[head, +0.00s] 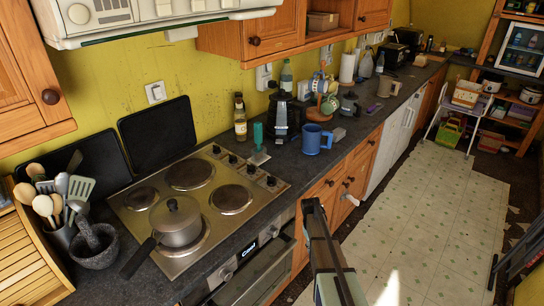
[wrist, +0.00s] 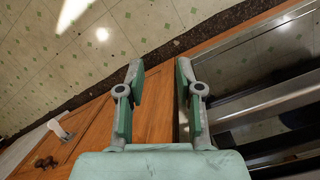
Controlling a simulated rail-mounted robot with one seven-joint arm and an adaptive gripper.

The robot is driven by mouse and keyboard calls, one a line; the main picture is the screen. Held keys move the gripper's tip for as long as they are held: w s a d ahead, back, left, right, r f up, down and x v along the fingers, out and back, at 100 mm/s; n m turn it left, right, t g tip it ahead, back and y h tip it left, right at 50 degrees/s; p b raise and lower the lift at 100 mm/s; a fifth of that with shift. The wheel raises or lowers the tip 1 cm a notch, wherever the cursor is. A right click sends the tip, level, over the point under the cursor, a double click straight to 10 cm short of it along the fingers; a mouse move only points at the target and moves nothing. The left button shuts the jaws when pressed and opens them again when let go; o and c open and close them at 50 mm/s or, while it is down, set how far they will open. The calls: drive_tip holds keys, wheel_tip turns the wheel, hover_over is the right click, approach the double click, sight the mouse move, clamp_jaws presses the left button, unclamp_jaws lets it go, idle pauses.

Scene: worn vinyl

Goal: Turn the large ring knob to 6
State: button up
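The steel hob (head: 150,245) is set in the dark worktop. A row of small dark knobs (head: 250,170) runs along its right rear edge; their markings are too small to read, and I cannot tell which belongs to the large ring. A large bare ring (head: 190,174) lies at the back, and a lidded pot (head: 176,222) covers the front one. My gripper (wrist: 159,82) is open and empty in the wrist view, in front of an orange wooden cabinet (wrist: 100,125) and the oven front. In the head view my arm is in front of the counter, apart from the knobs.
A green bottle-like item (head: 258,137), a glass bottle (head: 240,118) and a blue mug (head: 312,138) stand near the knobs. The oven front (head: 262,265) has its own knobs and a display. A white handle-like part (wrist: 58,128) sticks out from the cabinets.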

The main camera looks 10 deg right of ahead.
sight(272, 177)
drive_tip(key=w+d+r+t+h+p, duration=0.1)
drive_tip(key=w+d+r, duration=0.3)
drive_tip(key=w+r, duration=0.6)
drive_tip(key=w+d+r+t+p, duration=0.1)
drive_tip(key=w+d+r, duration=0.5)
drive_tip(key=r, duration=0.5)
drive_tip(key=w+a+r+n, duration=0.1)
drive_tip(key=a+r, duration=0.1)
drive_tip(key=a, duration=0.2)
drive_tip(key=w+a+r+n, duration=0.1)
drive_tip(key=a+r, duration=0.1)
drive_tip(key=a, duration=0.3)
drive_tip(key=w+a+r+n+y, duration=0.1)
drive_tip(key=a+r, duration=0.1)
drive_tip(key=a, duration=0.2)
drive_tip(key=shift+w+a+r, duration=0.25)
drive_tip(key=shift+w+r, duration=0.1)
drive_tip(key=shift+r, duration=0.05)
drive_tip(key=a+r+n, duration=0.1)
drive_tip(key=a+r, duration=0.1)
drive_tip(key=a, duration=0.1)
drive_tip(key=a+r+n+y, duration=0.1)
drive_tip(key=a, duration=0.3)
drive_tip(key=a+r, duration=0.2)
drive_tip(key=a, duration=0.2)
drive_tip(key=shift+w+a+r+n, duration=0.1)
drive_tip(key=shift+r+n, duration=0.25)
drive_tip(key=shift+n, duration=0.05)
drive_tip(key=shift+f+b, duration=1.75)
drive_tip(key=shift+f, duration=2.15)
